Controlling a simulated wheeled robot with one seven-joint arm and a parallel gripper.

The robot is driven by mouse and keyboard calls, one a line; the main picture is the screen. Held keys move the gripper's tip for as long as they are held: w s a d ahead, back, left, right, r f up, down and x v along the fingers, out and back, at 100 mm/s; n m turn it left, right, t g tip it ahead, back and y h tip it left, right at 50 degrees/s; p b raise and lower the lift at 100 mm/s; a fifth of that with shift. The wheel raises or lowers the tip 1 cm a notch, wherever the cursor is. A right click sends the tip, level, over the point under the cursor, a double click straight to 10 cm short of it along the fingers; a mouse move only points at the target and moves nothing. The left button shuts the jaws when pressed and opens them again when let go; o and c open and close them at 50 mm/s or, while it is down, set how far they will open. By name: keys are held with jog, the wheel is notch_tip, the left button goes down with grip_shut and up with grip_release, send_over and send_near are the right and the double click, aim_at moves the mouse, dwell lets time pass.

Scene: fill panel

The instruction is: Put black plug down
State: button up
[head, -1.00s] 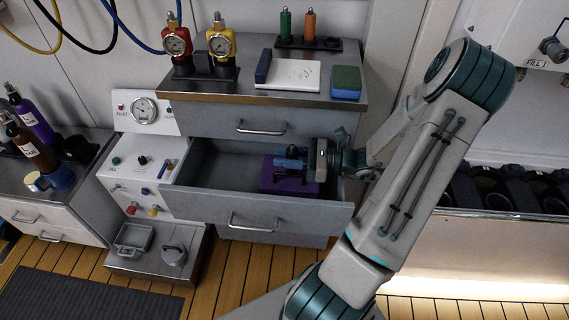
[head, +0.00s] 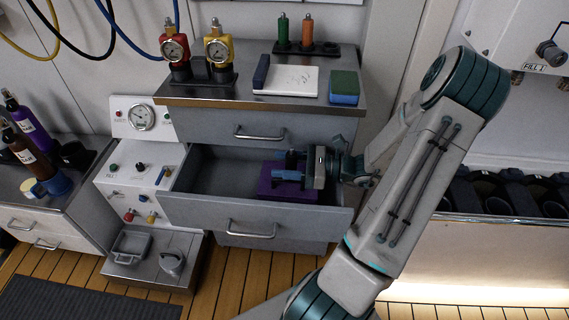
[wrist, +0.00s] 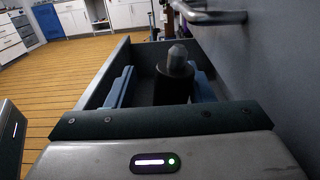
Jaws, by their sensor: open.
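The black plug (wrist: 174,82), dark with a grey rounded top, stands upright between my fingers in the wrist view. My gripper (wrist: 160,88) is open, with one blue finger on each side of the plug and a gap around it. In the head view my gripper (head: 287,176) reaches from the right into the open drawer (head: 221,183), over a purple block (head: 268,184). I cannot clearly make out the plug in the head view. What its base rests on is hidden.
The drawer's front with its handle (head: 251,229) and its side walls surround my gripper. The cabinet top (head: 200,95) above holds gauges, a white notepad (head: 287,80) and a green-blue sponge (head: 344,88). A control panel (head: 140,180) stands left of the drawer.

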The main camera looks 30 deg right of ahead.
jog(key=shift+d+r, duration=0.15)
jog(key=shift+r, duration=0.2)
jog(key=p+v, duration=0.1)
jog(key=v, duration=1)
jog(key=shift+s+d+p, duration=0.25)
jog(key=shift+s+p, duration=0.05)
jog(key=shift+p, duration=0.05)
jog(key=shift+f, duration=0.1)
